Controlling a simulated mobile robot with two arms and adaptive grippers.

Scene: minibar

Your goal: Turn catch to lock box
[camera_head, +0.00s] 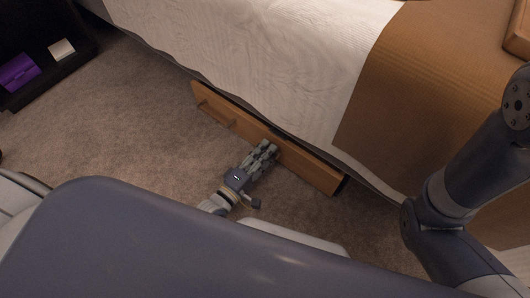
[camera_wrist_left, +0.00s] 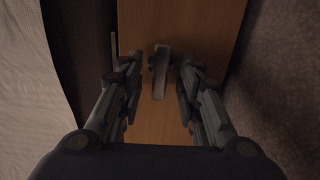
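The box (camera_head: 315,168) shows as a long wooden front panel low under the bed's edge. Its wood (camera_wrist_left: 205,20) fills the middle of the left wrist view. A small upright catch (camera_wrist_left: 160,72) stands out from the wood, between and slightly ahead of my left fingers. My left gripper (camera_head: 268,150) is at the panel's middle in the head view and covers the catch there. In the wrist view my left gripper (camera_wrist_left: 161,80) is open, with a finger on each side of the catch and visible gaps. My right gripper is not in view.
A bed with a white cover (camera_head: 270,50) and brown throw (camera_head: 420,80) overhangs the box. Carpet (camera_head: 125,120) is free at left. A dark shelf (camera_head: 45,75) holds a purple item (camera_head: 18,72).

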